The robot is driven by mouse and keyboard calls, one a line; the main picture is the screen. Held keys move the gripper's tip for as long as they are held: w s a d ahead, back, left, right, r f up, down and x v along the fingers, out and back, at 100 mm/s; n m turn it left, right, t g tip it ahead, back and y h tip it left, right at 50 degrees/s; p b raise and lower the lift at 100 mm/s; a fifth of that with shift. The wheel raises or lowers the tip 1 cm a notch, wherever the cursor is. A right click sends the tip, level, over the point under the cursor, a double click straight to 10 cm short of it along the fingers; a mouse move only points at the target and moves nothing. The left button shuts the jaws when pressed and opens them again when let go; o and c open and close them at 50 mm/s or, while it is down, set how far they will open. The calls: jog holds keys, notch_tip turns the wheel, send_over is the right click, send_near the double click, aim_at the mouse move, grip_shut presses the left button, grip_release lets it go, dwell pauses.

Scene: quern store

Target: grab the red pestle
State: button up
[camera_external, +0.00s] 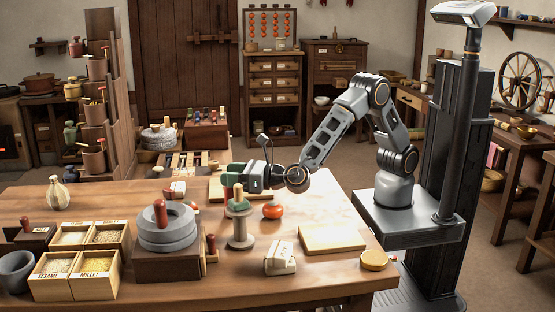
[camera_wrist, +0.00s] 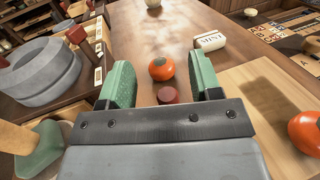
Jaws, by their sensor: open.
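A dark red round end, which looks like the top of the red pestle (camera_wrist: 168,95), shows between my fingers in the wrist view, near the palm edge. Its lower part is hidden. In the external view a red upright piece (camera_external: 238,192) stands just below my gripper, above a grey spool-shaped stand (camera_external: 239,232). I cannot tell for sure that both are the same pestle. My gripper (camera_external: 234,172) is open, its two green fingers (camera_wrist: 160,82) apart on either side of the red end. I see no contact.
A grey stone quern (camera_external: 166,232) with a red handle stands left. Another red-topped piece (camera_external: 211,243) stands beside it.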

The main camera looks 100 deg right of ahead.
aim_at(226, 188)
notch_tip(226, 188, down, 4)
jog(key=shift+f+b, duration=0.2)
jog(key=shift+b, duration=0.2)
jog(key=shift+x, duration=1)
jog(key=shift+w+d, duration=0.25)
jog(key=shift+w, duration=0.25)
jog(key=c, duration=1)
jog(key=shift+r, duration=0.1)
